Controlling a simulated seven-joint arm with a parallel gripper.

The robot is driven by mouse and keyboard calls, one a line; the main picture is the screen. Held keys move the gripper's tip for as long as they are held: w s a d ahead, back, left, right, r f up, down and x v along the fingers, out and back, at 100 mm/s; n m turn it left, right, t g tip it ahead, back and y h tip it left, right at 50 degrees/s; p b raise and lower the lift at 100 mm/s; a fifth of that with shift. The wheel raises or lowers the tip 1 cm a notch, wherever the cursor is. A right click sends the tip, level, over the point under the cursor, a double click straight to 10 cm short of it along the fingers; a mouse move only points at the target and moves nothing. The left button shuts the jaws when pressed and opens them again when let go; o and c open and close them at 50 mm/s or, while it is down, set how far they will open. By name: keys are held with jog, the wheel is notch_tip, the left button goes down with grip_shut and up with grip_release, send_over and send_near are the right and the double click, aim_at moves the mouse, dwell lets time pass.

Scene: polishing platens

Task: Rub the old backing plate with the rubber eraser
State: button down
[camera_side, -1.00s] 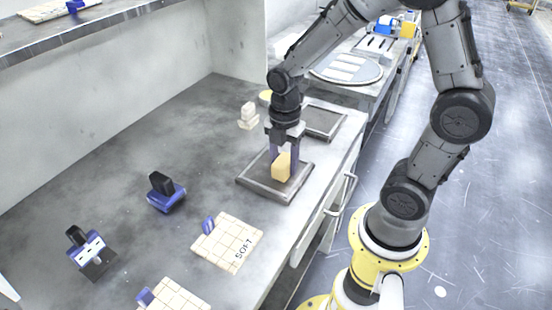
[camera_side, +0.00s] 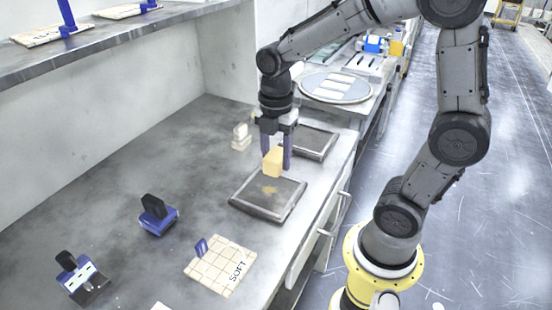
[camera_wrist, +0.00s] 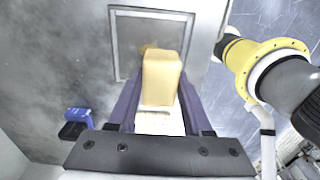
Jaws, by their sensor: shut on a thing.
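My gripper (camera_side: 276,163) is shut on a yellow block, the rubber eraser (camera_side: 272,158), between its two purple fingers. The eraser is upright and appears slightly above the near dark framed plate (camera_side: 262,208), over its far end. A yellowish smudge (camera_side: 269,189) shows on that plate's dark face. In the wrist view, the eraser (camera_wrist: 160,80) is between the fingers, hiding part of the plate (camera_wrist: 121,50); some of the smudge shows beside it. A second dark framed plate (camera_side: 314,143) lies beyond. No label shows which plate is the old one.
A pale tiled board marked SOFT (camera_side: 218,270) lies nearer the camera. Two blue-and-black handled tools (camera_side: 158,218) (camera_side: 80,276) stand at left. A small pale stack (camera_side: 240,138) sits left of my gripper. A drawer handle (camera_side: 325,240) juts from the bench front.

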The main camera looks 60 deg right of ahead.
aim_at(276, 194)
jog(key=shift+f, duration=0.2)
dwell(0.5)
jog(key=shift+f, duration=3.65)
jog(key=shift+w+f, duration=0.1)
jog(key=shift+w, duration=0.5)
jog(key=shift+w+f, duration=0.25)
jog(key=shift+w, duration=0.2)
jog(key=shift+w+r, duration=0.15)
jog(key=shift+w, duration=0.85)
jog(key=shift+s, duration=2)
jog(key=shift+r, duration=4.05)
